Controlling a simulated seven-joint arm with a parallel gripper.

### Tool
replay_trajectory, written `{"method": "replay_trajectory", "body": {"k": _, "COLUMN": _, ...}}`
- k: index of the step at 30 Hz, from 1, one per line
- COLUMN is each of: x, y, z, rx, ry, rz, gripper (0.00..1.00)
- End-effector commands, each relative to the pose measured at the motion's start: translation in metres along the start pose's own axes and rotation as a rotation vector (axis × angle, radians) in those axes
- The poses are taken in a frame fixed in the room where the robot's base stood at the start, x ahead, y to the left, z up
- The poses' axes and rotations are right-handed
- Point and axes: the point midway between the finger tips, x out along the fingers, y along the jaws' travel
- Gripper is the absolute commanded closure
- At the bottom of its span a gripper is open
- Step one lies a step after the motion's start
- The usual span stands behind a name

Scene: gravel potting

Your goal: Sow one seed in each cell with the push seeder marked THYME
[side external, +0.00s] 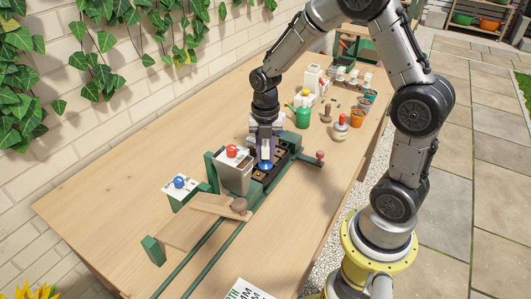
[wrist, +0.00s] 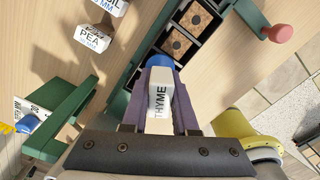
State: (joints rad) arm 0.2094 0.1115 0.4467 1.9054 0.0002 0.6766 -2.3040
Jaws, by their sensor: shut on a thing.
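My gripper (side external: 266,150) is shut on a white push seeder whose label reads THYME in the wrist view (wrist: 159,104). The seeder's blue end (wrist: 160,62) points down, and it also shows in the side view (side external: 266,166). The seeder is over or at the dark cell tray (side external: 283,157); I cannot tell whether it touches. In the wrist view, two brown soil cells (wrist: 180,44) show beyond the seeder, each with a small dark hole in the middle. The cells under the seeder and fingers are hidden, and no seed is distinguishable.
A white block marked PEA (wrist: 92,38) is nearby. A pink knob (side external: 320,156) sticks out right of the tray. Green rails (side external: 195,265) run toward the front.

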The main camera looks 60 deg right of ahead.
Motion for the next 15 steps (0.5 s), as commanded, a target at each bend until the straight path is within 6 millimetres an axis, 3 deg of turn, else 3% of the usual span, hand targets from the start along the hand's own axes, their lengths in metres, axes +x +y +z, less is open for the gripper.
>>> {"method": "replay_trajectory", "body": {"k": 15, "x": -0.027, "y": 0.001, "z": 0.000, "rx": 0.000, "ry": -0.001, "rz": 0.001, "gripper": 1.00}}
